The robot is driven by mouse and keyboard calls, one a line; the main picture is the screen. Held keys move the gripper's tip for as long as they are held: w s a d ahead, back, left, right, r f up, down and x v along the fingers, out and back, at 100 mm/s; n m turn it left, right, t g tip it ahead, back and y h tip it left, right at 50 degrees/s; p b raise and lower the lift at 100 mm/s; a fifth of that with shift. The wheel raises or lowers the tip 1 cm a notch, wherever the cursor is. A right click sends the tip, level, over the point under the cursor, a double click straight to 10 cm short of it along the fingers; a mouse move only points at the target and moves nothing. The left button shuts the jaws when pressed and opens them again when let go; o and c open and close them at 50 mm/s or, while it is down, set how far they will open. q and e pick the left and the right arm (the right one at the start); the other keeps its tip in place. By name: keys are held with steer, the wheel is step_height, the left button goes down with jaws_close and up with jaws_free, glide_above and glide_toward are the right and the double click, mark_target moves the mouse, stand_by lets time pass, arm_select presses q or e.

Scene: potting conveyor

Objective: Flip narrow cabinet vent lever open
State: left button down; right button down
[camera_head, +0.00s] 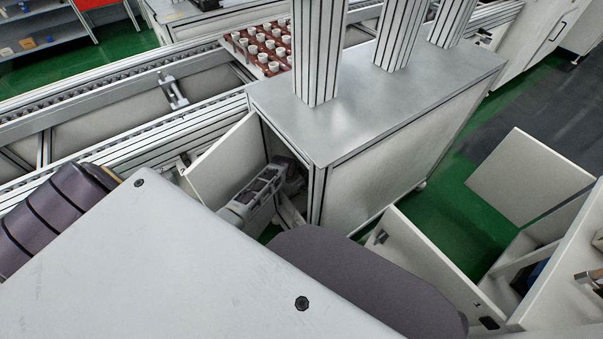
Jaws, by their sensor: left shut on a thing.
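The narrow cabinet (365,175) has a grey metal top and white side panels. Its white door (224,160) stands swung open to the left. My left gripper (293,178) reaches into the dark opening beside the door. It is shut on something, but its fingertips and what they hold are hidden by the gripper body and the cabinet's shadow. I cannot make out the vent lever. My right gripper is not in view.
Upright aluminium posts (319,55) rise from the cabinet top. A conveyor (120,85) runs behind, with a red tray (236,48) of white pots. At right, a white cabinet with open panels (530,178) stands over green floor (440,215). My own body fills the foreground.

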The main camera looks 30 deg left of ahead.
arm_select(q)
steer(key=shift+a+h, duration=0.2)
steer(key=shift+h, duration=0.1)
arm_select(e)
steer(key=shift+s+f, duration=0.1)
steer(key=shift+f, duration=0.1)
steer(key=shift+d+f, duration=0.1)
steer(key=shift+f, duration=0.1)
arm_select(q)
steer(key=c, duration=1.5)
jaws_free()
steer(key=shift+o, duration=0.2)
steer(key=shift+r, duration=0.1)
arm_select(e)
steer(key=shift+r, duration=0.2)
arm_select(q)
steer(key=shift+r, duration=0.1)
steer(key=shift+s+a+r, duration=0.15)
steer(key=shift+s+r, duration=0.1)
steer(key=shift+r, duration=0.35)
steer(key=v, duration=1)
steer(key=shift+r, duration=0.15)
